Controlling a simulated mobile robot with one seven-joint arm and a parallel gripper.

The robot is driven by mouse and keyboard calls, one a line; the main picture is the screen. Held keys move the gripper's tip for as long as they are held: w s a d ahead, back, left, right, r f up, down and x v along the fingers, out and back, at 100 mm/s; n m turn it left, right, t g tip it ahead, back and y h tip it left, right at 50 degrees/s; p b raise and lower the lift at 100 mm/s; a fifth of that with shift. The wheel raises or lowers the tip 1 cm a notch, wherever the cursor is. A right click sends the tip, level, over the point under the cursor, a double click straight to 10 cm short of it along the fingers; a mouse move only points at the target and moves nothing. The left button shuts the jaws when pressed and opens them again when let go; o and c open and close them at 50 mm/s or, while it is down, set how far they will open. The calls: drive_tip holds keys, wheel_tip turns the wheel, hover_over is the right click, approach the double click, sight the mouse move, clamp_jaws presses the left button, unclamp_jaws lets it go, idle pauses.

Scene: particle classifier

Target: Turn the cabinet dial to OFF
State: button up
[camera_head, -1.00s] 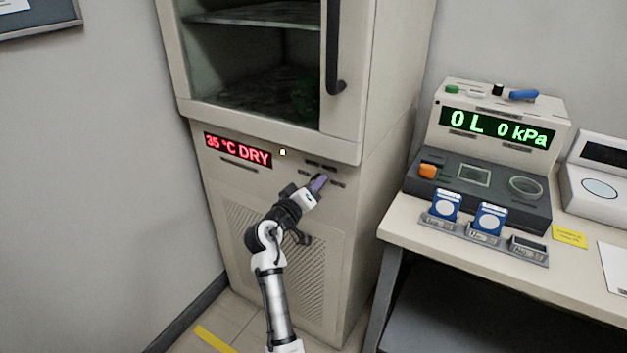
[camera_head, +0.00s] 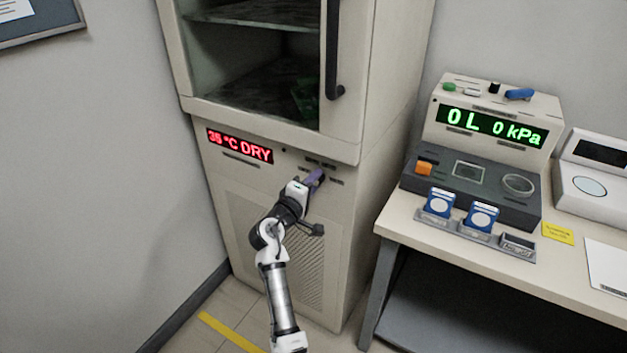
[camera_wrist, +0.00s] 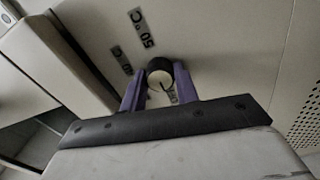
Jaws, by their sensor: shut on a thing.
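The cabinet (camera_head: 345,215) stands in the middle of the head view, with a red display (camera_head: 240,146) reading "35 °C DRY". My gripper (camera_head: 315,178) reaches the panel right of the display, under the door. In the wrist view, the purple fingers of my gripper (camera_wrist: 161,88) are shut on the dial (camera_wrist: 159,66), one finger on each side of it. The dial is a small round knob with a pale face and dark side. Labels (camera_wrist: 140,27) show near it, one reading "50" and "C".
A bench (camera_head: 394,216) stands to the right, bearing a device (camera_head: 497,122) with a green display and blue-and-white pieces in front. The cabinet door's dark handle (camera_head: 333,50) is above my gripper.

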drive_tip(key=shift+f, duration=0.1)
idle(0.3)
drive_tip(key=o, duration=1)
drive_tip(key=shift+c, duration=0.2)
drive_tip(key=b+v, duration=0.2)
drive_tip(key=v, duration=1.2)
drive_tip(key=shift+b, duration=0.4)
drive_tip(key=shift+w, duration=0.1)
